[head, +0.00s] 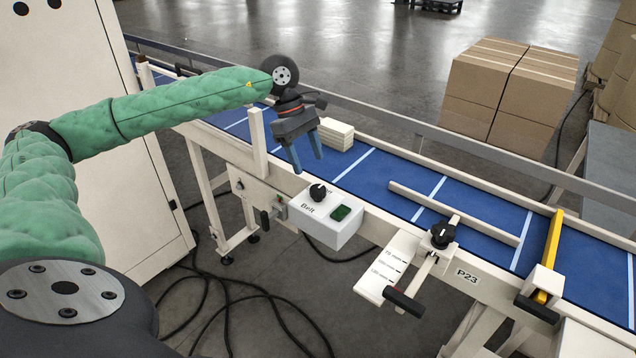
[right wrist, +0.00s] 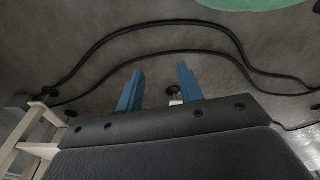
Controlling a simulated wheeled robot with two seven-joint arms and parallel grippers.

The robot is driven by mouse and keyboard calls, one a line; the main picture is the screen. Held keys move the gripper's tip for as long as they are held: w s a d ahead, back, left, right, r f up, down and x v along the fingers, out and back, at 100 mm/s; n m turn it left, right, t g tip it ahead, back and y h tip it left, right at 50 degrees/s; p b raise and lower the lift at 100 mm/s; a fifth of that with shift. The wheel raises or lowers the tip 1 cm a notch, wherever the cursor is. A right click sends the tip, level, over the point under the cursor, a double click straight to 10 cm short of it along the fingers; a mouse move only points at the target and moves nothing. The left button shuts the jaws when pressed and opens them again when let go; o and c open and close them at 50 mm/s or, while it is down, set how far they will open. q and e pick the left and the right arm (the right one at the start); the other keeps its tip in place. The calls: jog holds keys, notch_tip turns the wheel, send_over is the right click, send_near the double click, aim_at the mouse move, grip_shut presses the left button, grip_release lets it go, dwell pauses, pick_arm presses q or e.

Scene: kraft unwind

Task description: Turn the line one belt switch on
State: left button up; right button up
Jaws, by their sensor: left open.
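The belt switch box (head: 328,218) is a white box labelled "Belt" on the near side of the conveyor. On its top is a black rotary knob (head: 318,192) and a small dark green window (head: 341,212). My left gripper (head: 308,170) is open and empty, with blue fingers pointing down just above and behind the knob, apart from it as far as I can tell. In the right wrist view my right gripper (right wrist: 158,90) has its two blue fingers spread with nothing between them, over the floor.
A guide knob (head: 442,235), a black-handled lever (head: 404,302) and a yellow bar (head: 553,250) lie to the right. A white cabinet (head: 140,150) stands left. Black cables (right wrist: 200,48) lie on the floor.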

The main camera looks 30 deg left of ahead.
aim_at(317, 188)
pick_arm(q)
jog(key=p+x, duration=0.2)
jog(key=x, duration=0.3)
jog(key=shift+d+p, duration=0.1)
jog(key=shift+p, duration=0.2)
jog(key=shift+p+x, duration=0.45)
jog(key=shift+x, duration=0.85)
pick_arm(e)
jog(key=s+d+f, duration=0.3)
jog(key=f, duration=0.3)
jog(key=shift+s+f, duration=0.2)
jog(key=shift+d, duration=0.1)
pick_arm(q)
jog(key=c, duration=1)
jog(key=shift+o, duration=0.2)
pick_arm(e)
jog(key=shift+s+d+f, duration=0.1)
